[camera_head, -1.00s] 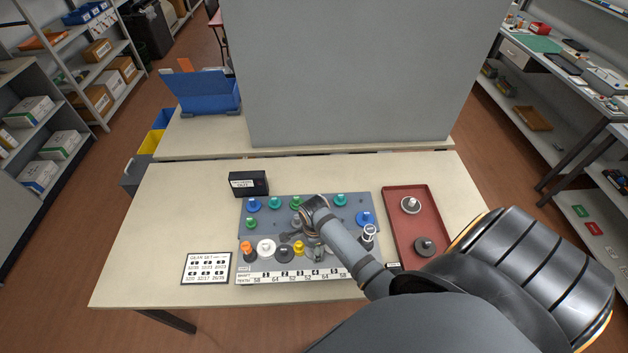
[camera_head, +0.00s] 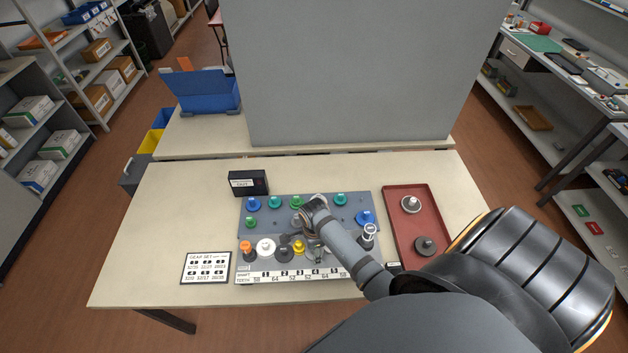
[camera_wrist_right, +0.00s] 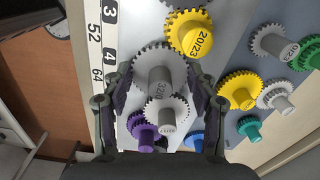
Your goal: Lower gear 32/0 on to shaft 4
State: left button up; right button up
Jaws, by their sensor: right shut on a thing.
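My right gripper (camera_head: 306,232) is over the front row of the grey gear board, right of centre. In the right wrist view its fingers (camera_wrist_right: 163,92) are closed around a grey toothed gear (camera_wrist_right: 158,62) whose hub marking looks like 32/0. The gear lies level with the printed 4 (camera_wrist_right: 110,57) on the label strip. Shaft 4 itself is hidden under the gear and gripper. I cannot tell whether the gear touches it. A smaller grey gear (camera_wrist_right: 168,107) with a marked hub shows just beside the held gear. My left gripper is not in view.
A yellow gear (camera_wrist_right: 190,33) marked 20/23 stands close by. A purple gear (camera_wrist_right: 143,128) is on the opposite side. More coloured gears surround the gripper. A red tray (camera_head: 425,220) at right bears two grey gears.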

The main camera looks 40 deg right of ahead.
jog(key=o, duration=1.2)
jog(key=shift+r, duration=0.2)
notch_tip(320, 180, up, 12)
jog(key=shift+f, duration=0.2)
